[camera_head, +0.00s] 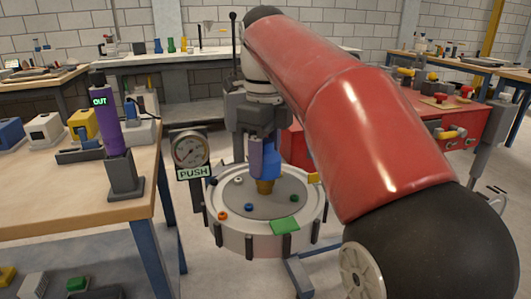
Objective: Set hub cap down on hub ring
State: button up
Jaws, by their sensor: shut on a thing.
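My gripper (263,157) points down over the middle of the round sandbed (262,243), its jaws shut on a blue piece (270,166), which I take to be the hub cap. A grey-purple finger covers the left side of the blue piece; the other finger is hard to make out. A small brown-gold part (264,187) shows directly under the blue piece, at the centre of the grey bed surface. It may be the hub ring or the lower part of the cap; I cannot tell which. Whether the two touch is also unclear.
Small coloured pegs and a green block (285,226) sit around the bed. A gauge with a PUSH sign (190,155) stands at its left. A wooden bench (70,199) with a purple cylinder (109,127) is further left. My red arm hides much of the right.

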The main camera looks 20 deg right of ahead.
aim_at(266, 175)
jog(key=shift+f, duration=0.25)
jog(key=shift+f+b, duration=0.9)
jog(key=shift+f, duration=0.2)
jog(key=shift+f, duration=0.1)
jog(key=shift+f+b, duration=0.5)
jog(key=shift+f, duration=0.25)
jog(key=o, duration=1.1)
jog(key=shift+o, duration=0.2)
